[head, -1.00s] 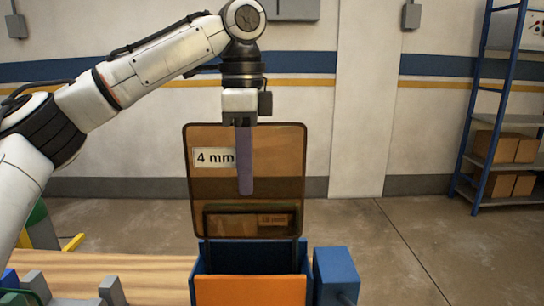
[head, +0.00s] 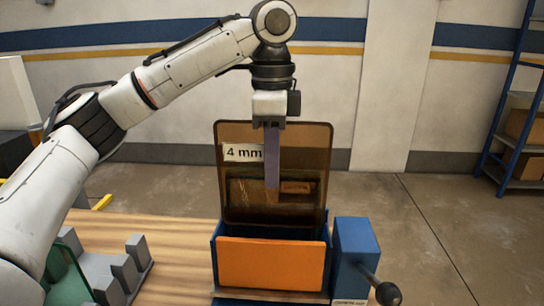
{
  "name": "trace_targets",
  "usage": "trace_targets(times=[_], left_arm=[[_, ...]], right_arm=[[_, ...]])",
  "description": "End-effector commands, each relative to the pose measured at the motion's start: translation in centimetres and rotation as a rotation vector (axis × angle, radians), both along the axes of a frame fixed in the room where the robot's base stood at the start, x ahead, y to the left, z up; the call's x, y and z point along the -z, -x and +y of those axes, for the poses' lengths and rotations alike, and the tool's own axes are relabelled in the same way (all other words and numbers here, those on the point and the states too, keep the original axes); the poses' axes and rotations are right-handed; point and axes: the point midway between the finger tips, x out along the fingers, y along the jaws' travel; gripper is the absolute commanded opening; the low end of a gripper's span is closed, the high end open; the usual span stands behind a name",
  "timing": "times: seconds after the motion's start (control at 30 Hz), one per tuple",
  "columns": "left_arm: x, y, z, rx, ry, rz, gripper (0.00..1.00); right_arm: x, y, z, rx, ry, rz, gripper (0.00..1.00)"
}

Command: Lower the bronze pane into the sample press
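The bronze pane (head: 236,185) is a see-through brown sheet with rounded corners and a "4 mm" label, upright in the head view. My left gripper (head: 271,185) points down and is shut on its upper middle, one purple finger in front; the other finger is hidden behind the pane. The sample press (head: 270,264) is a blue box with an orange front plate and an open top. My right gripper is out of view.
A blue block with a black-knobbed lever (head: 357,250) stands at the press's right. A grey slotted rack (head: 125,268) is at the lower left on the wooden bench (head: 175,240). A shelf with boxes (head: 520,150) is at the far right.

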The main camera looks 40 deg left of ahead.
Motion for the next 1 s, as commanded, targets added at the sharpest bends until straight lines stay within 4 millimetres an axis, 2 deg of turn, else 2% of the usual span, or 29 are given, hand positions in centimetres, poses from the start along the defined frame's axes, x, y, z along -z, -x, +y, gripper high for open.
trace_targets(times=[1.0], left_arm=[[8.0,0.0,0.0,0.0,0.002,-0.001,0.0]], right_arm=[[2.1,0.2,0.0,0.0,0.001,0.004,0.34]])
